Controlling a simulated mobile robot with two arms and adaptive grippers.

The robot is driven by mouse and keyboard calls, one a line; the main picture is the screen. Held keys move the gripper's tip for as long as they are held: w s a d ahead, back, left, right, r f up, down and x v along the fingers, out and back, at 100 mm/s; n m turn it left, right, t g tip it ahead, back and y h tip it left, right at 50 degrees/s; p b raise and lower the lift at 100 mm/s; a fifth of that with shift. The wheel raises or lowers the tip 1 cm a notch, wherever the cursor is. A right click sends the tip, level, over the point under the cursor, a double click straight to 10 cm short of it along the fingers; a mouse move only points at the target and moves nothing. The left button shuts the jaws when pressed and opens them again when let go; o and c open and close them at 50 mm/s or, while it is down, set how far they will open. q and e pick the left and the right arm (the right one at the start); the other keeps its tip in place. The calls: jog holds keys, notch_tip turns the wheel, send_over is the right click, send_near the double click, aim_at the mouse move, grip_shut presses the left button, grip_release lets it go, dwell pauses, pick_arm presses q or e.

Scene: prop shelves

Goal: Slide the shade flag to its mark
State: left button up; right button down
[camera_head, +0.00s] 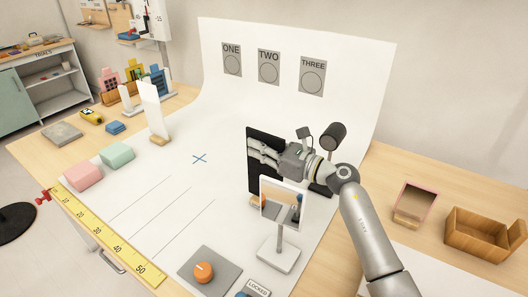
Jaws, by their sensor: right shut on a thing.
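The shade flag (258,178) is a black upright panel on the white sheet, right of the picture's middle. My right gripper (257,149) reaches in from the right and is shut on the flag, with its fingers across the flag's face. The gripper and wrist hide part of the panel. A blue cross mark (199,159) lies bare on the sheet, to the left of the flag and apart from it. My left gripper is not in view.
A framed mirror on a stand (280,251) is close in front of the flag. A white upright panel (153,110) and pink (83,177) and green (117,155) blocks are on the left. An orange knob (203,271) is at the front. The sheet between flag and cross looks clear.

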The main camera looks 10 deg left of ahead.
jog(key=b+x, duration=1)
jog(key=x, duration=0.1)
dwell(1.4)
jog(key=shift+w+a, duration=0.1)
jog(key=shift+a, duration=0.15)
